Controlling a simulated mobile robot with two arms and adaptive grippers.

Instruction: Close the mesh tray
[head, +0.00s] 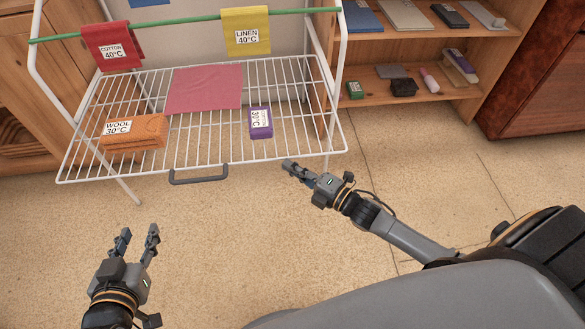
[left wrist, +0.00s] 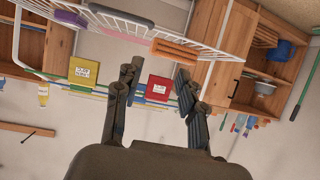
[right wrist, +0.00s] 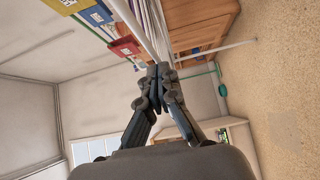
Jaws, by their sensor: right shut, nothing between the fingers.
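The white wire mesh tray (head: 205,140) extends forward from a white drying frame, with a dark grey handle (head: 199,178) at its front edge. An orange folded cloth (head: 134,131), a pink cloth (head: 204,90) and a purple folded cloth (head: 260,122) lie on it. My right gripper (head: 288,165) is shut and empty, near the tray's front edge to the right of the handle; whether it touches the tray is unclear. In the right wrist view its fingertips (right wrist: 158,72) are together. My left gripper (head: 139,232) is open and empty, below and left of the handle.
A green rod (head: 190,17) above the tray carries red (head: 112,45) and yellow (head: 245,31) cloths. A wooden shelf (head: 460,52) with small items stands at the right, and a wooden cabinet (head: 35,70) at the left. Open floor (head: 220,235) lies in front of the tray.

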